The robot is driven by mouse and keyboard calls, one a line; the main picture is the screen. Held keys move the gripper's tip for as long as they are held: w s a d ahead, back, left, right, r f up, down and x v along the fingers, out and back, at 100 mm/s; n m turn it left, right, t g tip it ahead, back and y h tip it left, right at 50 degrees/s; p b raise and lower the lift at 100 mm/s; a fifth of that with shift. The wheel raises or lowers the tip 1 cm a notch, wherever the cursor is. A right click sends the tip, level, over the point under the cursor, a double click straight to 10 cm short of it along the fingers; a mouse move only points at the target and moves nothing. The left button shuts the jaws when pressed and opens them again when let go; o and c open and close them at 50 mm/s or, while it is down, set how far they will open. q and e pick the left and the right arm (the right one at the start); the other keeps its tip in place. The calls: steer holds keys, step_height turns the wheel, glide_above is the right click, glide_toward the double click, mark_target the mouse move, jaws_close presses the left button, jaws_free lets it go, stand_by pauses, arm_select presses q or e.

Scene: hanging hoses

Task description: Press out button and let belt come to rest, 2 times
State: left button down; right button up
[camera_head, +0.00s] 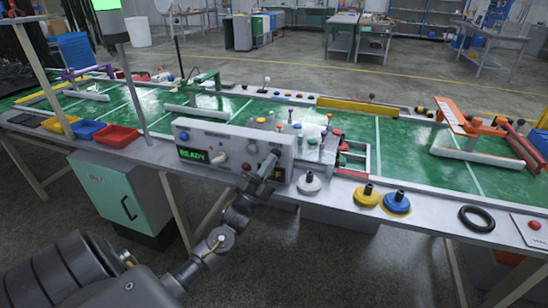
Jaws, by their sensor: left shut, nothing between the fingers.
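A grey control box (228,143) stands at the front edge of the green belt (400,140). Its lit display (194,155) reads READY in green. On its face I see a blue button (184,136), a white knob (219,158) and a small red button (246,167). My left gripper (272,160) is shut and empty at the right part of this face. It partly covers a dark label (278,172) with yellow marks. No button marked out is readable, and I cannot tell whether the fingertips touch the face. My right gripper is not in view.
Red trays (116,136) and a blue tray (86,129) sit left of the box. On the right front ledge are a white disc (309,183), a yellow disc (366,196), a blue disc (397,203) and a black ring (476,218). An orange frame (455,117) stands farther right.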

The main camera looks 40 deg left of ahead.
arm_select(q)
steer(key=shift+s, duration=0.15)
steer(key=shift+s+d+p, duration=0.3)
steer(key=shift+s+p, duration=0.15)
steer(key=shift+s, duration=0.3)
steer(key=s, duration=0.1)
steer(key=s+d+p, duration=0.1)
steer(key=s, duration=0.1)
steer(key=s+p, duration=0.1)
steer(key=shift+s+d, duration=0.35)
steer(key=shift+f, duration=0.1)
stand_by(2.0)
